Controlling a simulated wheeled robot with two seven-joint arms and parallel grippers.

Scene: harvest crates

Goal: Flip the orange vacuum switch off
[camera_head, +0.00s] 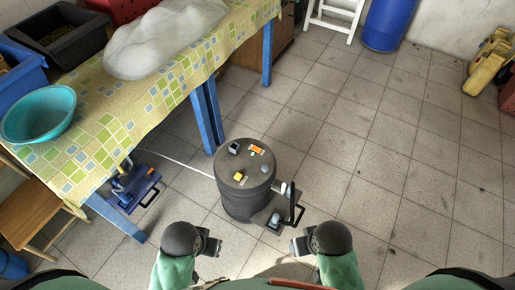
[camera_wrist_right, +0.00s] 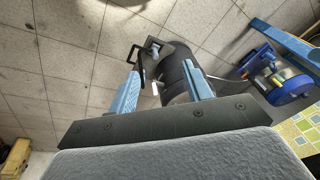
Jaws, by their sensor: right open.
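The dark grey drum-shaped vacuum (camera_head: 245,195) stands on the tiled floor in front of me. An orange switch (camera_head: 256,150) sits on its round top near the far edge. A yellow part (camera_head: 239,176) and a dark, pale-topped part (camera_head: 234,147) share that top. My left gripper (camera_head: 214,243) is in front of the vacuum to the left, apart from it; its jaw gap is unclear. My right gripper (camera_head: 297,244) is in front to the right, touching nothing. In the right wrist view its blue fingers (camera_wrist_right: 163,82) are spread and empty, with the vacuum's side (camera_wrist_right: 178,75) beyond them.
A table with a checkered cloth (camera_head: 150,98) fills the left side, bearing a turquoise basin (camera_head: 38,112) and a white bundle (camera_head: 165,38). A blue device (camera_head: 130,186) stands by the table leg. A blue barrel (camera_head: 388,22) is far back.

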